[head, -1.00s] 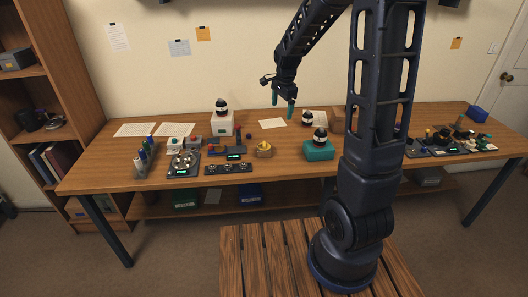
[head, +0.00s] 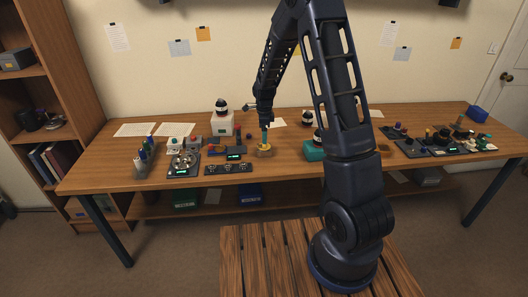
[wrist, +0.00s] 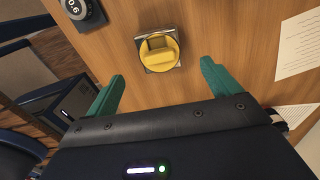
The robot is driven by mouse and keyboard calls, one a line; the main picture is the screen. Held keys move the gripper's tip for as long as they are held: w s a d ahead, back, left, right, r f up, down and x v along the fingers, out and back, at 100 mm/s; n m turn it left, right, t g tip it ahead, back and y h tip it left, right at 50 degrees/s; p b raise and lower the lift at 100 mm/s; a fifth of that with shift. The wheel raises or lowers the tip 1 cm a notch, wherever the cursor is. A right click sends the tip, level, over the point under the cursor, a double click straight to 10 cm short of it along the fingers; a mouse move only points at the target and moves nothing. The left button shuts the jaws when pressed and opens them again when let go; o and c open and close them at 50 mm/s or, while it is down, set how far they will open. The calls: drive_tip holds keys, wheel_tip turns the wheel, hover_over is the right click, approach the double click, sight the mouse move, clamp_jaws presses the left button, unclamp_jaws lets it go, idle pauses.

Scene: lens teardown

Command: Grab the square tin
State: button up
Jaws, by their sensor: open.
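A yellow round piece with a raised block (wrist: 158,50) sits on a square metallic base (wrist: 171,66) in the wrist view, just ahead of my fingertips. The same small yellow-topped item (head: 265,153) stands on the table in the head view, under my gripper (head: 264,140). I cannot tell for sure that it is the square tin. In the wrist view my gripper (wrist: 163,73) is open, with teal fingers spread wide and nothing between them. A small brown square item (head: 384,149) also lies right of my arm in the head view.
A teal box (head: 313,151) with a dark-topped item stands close on the right. A black panel (head: 229,168) and a scale-like device (head: 183,164) lie to the left. A paper sheet (wrist: 300,42) lies right in the wrist view.

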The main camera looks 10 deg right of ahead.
sight(264, 147)
drive_tip(key=shift+f, duration=4.35)
drive_tip(key=c, duration=1.1)
drive_tip(key=shift+r, duration=0.15)
